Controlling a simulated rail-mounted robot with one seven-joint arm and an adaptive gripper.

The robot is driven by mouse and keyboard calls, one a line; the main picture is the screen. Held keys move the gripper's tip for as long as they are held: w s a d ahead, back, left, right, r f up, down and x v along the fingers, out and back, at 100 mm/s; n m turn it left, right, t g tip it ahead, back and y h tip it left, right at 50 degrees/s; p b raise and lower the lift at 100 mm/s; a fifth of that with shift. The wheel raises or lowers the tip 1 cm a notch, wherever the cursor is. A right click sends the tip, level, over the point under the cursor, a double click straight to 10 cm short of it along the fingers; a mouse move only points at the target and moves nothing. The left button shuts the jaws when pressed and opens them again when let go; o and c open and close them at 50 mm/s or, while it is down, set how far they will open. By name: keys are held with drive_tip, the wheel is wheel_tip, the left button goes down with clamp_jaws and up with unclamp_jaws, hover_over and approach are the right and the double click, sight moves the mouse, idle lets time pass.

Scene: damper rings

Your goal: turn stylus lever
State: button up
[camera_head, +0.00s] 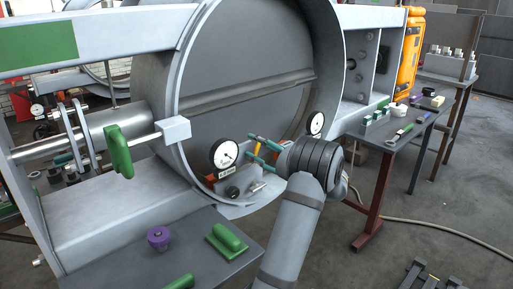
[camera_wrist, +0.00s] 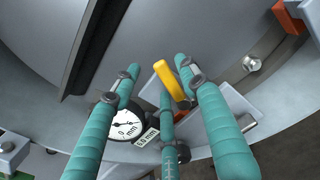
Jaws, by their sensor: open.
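The stylus lever appears to be the yellow bar (camera_wrist: 169,80) in the wrist view, beside the round white dial gauge (camera_wrist: 124,124). In the head view, the yellow bar (camera_head: 256,150) shows as a small strip to the right of the dial gauge (camera_head: 224,153), at the ring's lower rim. My gripper (camera_wrist: 157,74) has teal fingers, spread apart. In the head view, my gripper (camera_head: 252,148) reaches in from the right.
The large grey ring (camera_head: 187,45) surrounds the workspace. A second dial (camera_head: 315,123) is behind my gripper. A front table (camera_head: 150,258) holds a green block (camera_head: 227,240) and purple knob (camera_head: 159,238). A side table (camera_head: 405,145) holds small tools. The right floor has free room.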

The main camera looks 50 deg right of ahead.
drive_tip(key=shift+s+a, duration=0.15)
drive_tip(key=shift+s, duration=0.6)
drive_tip(key=shift+s, duration=0.1)
drive_tip(key=s, duration=0.2)
drive_tip(key=s+b, duration=0.1)
drive_tip(key=s+a, duration=0.1)
drive_tip(key=s, duration=0.1)
drive_tip(key=shift+s+b, duration=0.3)
drive_tip(key=shift+s, duration=0.05)
drive_tip(key=shift+w+d+p, duration=0.15)
drive_tip(key=shift+w+p, duration=0.1)
drive_tip(key=shift+w, duration=0.75)
drive_tip(key=shift+w+d+p, duration=0.2)
drive_tip(key=shift+w, duration=0.8)
drive_tip(key=shift+w+d+p, duration=0.15)
drive_tip(key=shift+w+p, duration=0.1)
drive_tip(key=shift+w, duration=0.75)
